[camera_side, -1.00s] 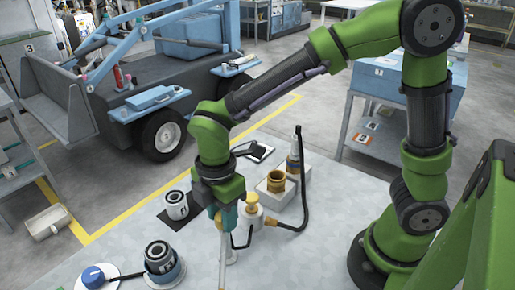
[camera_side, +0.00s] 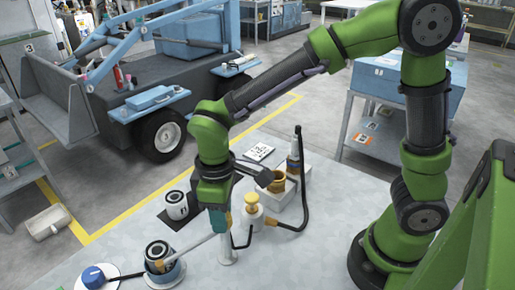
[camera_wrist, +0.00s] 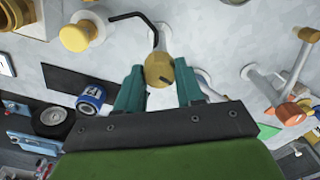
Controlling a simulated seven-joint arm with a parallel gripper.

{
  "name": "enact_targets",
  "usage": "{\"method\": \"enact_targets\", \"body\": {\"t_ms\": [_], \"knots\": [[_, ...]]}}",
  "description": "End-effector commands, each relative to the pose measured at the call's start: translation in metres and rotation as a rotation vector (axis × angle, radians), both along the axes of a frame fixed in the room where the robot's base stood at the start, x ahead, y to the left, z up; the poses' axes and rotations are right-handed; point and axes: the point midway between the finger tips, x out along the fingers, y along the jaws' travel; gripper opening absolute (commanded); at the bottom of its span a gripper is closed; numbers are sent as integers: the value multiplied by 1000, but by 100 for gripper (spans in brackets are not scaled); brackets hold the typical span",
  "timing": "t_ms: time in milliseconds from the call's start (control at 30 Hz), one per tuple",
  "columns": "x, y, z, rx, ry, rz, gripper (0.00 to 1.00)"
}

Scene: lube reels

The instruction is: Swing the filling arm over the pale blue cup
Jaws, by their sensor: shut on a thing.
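My gripper (camera_side: 222,218) points down at a pale post (camera_side: 228,255) on the table. In the wrist view its teal fingers (camera_wrist: 158,90) stand on both sides of a yellowish knob (camera_wrist: 158,67), with a bent black rod beside it. The filling arm appears as a thin pale bar (camera_side: 197,246) running left from the gripper to an orange tip. That tip overlaps a black-topped can with a white band (camera_side: 158,252). The can sits in a pale blue cup (camera_side: 166,277). I cannot tell the tip's height above it.
A yellow-topped pump (camera_side: 252,212) with a black hose stands close to the right. A brass cup (camera_side: 278,181) is behind it. A blue knob (camera_side: 93,276) lies left of the pale blue cup.

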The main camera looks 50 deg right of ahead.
Motion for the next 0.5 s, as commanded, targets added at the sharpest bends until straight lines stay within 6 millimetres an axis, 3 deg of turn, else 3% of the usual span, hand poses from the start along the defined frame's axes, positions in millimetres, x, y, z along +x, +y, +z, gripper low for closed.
{"method": "enact_targets", "body": {"t_ms": [500], "knots": [[0, -1, 2, 2, -1, -339, 0]]}}
